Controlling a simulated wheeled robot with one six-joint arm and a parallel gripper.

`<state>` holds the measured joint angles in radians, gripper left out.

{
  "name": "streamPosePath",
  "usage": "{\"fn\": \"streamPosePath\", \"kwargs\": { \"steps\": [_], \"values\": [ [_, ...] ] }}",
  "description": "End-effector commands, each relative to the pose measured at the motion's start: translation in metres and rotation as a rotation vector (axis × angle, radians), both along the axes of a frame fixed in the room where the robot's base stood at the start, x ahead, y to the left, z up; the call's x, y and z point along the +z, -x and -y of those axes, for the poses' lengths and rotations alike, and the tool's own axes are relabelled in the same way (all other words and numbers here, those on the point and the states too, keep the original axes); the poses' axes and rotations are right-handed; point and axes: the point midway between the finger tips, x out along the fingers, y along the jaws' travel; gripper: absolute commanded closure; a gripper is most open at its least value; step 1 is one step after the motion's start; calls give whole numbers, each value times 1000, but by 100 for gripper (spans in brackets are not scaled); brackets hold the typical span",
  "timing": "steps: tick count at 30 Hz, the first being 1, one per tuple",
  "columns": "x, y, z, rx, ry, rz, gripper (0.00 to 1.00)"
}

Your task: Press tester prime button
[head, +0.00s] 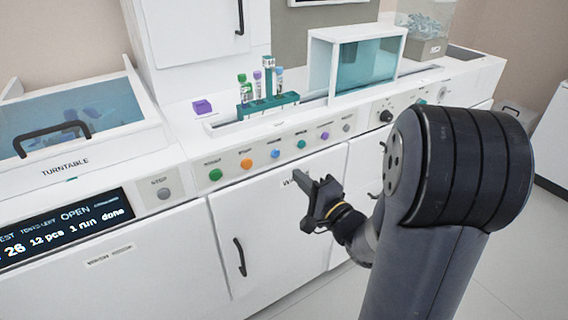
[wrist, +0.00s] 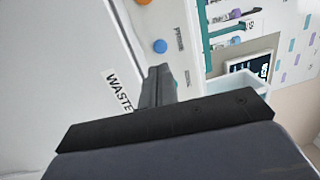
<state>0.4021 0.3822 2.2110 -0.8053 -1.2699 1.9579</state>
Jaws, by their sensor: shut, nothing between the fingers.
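The tester panel (head: 232,176) carries a row of coloured buttons: green, orange, blue, teal, purple and grey. The blue button (head: 275,153) is the third from the left; in the wrist view (wrist: 160,46) the label PRIME stands beside it. My gripper (head: 304,190) is shut and empty, in front of the white cabinet door, lower than the button row and slightly right of the blue button. In the wrist view my fingertips (wrist: 159,72) appear just below the blue button in the picture, with a visible gap. They partly cover the teal button.
An orange button (head: 246,164) sits left of the blue one and a teal button (head: 301,144) right of it. A green rack (head: 262,106) with several tubes stands behind the panel. The door below bears a WASTE label (wrist: 119,92). A dark door handle (head: 240,257) sticks out lower left.

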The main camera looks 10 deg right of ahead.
Motion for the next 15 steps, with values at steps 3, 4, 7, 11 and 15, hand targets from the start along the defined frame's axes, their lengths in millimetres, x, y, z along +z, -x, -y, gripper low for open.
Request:
{"fn": "streamPosePath", "kwargs": {
  "steps": [3,4,7,11,15],
  "values": [
    [1,-23,-10,5,0,3,100],
    [2,-28,-12,5,1,1,100],
    [3,-44,-18,4,1,2,100],
    [5,-58,-23,2,-1,2,100],
    [6,-66,-26,1,-1,0,100]
  ]
}}
